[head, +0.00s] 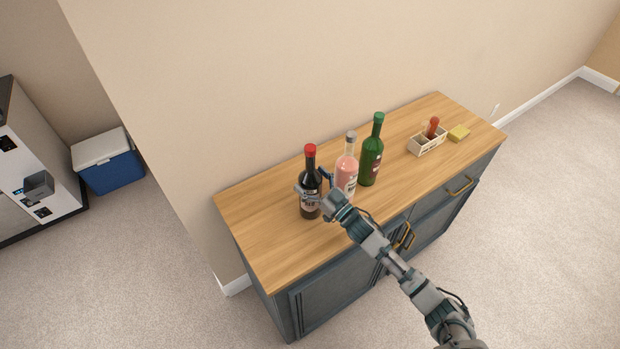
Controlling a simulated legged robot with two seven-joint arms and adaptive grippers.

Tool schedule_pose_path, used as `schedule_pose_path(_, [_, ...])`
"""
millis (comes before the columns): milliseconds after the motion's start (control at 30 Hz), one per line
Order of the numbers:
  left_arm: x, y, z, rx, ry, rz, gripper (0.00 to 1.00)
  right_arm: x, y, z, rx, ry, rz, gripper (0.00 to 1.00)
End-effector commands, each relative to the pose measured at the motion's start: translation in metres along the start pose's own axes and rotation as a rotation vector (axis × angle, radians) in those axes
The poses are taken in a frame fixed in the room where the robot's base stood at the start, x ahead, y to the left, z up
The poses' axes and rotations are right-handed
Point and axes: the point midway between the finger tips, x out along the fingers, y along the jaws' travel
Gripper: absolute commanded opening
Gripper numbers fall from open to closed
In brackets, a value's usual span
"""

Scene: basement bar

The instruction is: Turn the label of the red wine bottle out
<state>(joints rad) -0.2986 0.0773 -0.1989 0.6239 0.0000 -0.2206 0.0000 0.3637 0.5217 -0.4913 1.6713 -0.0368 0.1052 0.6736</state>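The red wine bottle (310,183) is dark with a red cap and stands upright on the wooden cabinet top. A pale label shows low on its front, partly covered by a finger. My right gripper (311,181) reaches in from the lower right, with one finger across the front of the bottle and the other at its right side. The fingers are spread about the bottle's width; whether they press on it I cannot tell. My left gripper is not in view.
A pink bottle (346,173) stands close to the right, near my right wrist, with a green bottle (371,160) beyond it. The cabinet top (252,222) is clear at left.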

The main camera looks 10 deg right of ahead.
Motion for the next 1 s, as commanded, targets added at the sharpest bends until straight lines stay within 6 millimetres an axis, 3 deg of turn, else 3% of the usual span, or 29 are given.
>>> schedule_pose_path(233, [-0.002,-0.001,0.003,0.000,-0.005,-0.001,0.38,0.002,-0.003,-0.002,-0.003,0.006,0.039,0.94])
schedule_pose_path(433, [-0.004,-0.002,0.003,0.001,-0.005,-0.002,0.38,0.000,-0.003,0.000,-0.043,0.004,0.226,0.94])
schedule_pose_path(800, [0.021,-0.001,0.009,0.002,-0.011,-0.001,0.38,0.000,-0.001,0.004,-0.120,0.004,0.507,0.94])
schedule_pose_path(1000, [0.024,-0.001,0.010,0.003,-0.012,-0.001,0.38,0.000,0.000,0.000,-0.141,0.000,0.555,0.94])
